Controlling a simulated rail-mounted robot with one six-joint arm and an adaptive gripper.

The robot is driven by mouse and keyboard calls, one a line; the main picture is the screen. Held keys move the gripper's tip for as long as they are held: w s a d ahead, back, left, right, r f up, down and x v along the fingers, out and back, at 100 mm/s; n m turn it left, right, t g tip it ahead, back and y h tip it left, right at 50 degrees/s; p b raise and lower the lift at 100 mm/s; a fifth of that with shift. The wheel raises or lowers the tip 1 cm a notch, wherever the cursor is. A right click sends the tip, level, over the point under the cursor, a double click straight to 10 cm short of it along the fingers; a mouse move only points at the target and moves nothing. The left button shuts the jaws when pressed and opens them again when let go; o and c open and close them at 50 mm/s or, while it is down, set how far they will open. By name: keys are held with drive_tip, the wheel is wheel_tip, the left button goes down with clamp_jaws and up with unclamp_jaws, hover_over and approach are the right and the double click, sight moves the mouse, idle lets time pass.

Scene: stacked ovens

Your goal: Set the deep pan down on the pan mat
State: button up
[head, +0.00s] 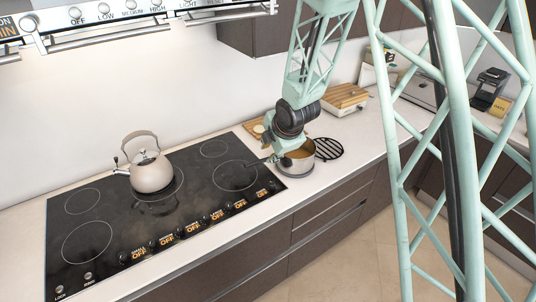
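The deep pan (298,162) is a grey pot with a tan inside, at the right end of the black cooktop, just left of the pan mat. Its dark handle (253,163) points left over the cooktop. The pan mat (329,148) is a round black slatted trivet on the pale counter, partly covered by the pan in this view. My gripper (271,157) reaches down at the pan's handle side and appears shut on the handle. Its fingertips are small and partly hidden by my wrist. I cannot tell whether the pan touches the surface below.
A beige kettle (152,172) stands on the cooktop (110,215). A wooden board (258,127) lies behind my wrist, and a wooden-topped box (344,97) stands behind the mat. The counter's front edge (335,173) is close to the pan. The hood hangs at the upper left.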

drive_tip(key=shift+s+d+r, duration=0.1)
drive_tip(key=shift+s+r, duration=0.2)
drive_tip(key=shift+r, duration=0.1)
idle(0.8)
drive_tip(key=s+d+r+m+h, duration=0.1)
drive_tip(key=s+d+r+m, duration=0.5)
drive_tip(key=s+d+r, duration=0.45)
drive_tip(key=s+d+r+m+h, duration=0.2)
drive_tip(key=s+d+r+m, duration=0.5)
drive_tip(key=r, duration=0.6)
drive_tip(key=s+d+r+m, duration=0.1)
drive_tip(key=s+r+m, duration=0.1)
drive_tip(key=s, duration=0.9)
drive_tip(key=s+d+r+m+g, duration=0.1)
drive_tip(key=s+m, duration=0.4)
drive_tip(key=s, duration=0.7)
drive_tip(key=s+d+r+m+g, duration=0.1)
drive_tip(key=s+d+r+m, duration=0.1)
drive_tip(key=s, duration=0.9)
wheel_tip(320, 180, up, 2)
drive_tip(key=shift+s+d+m, duration=0.25)
drive_tip(key=shift+m, duration=0.55)
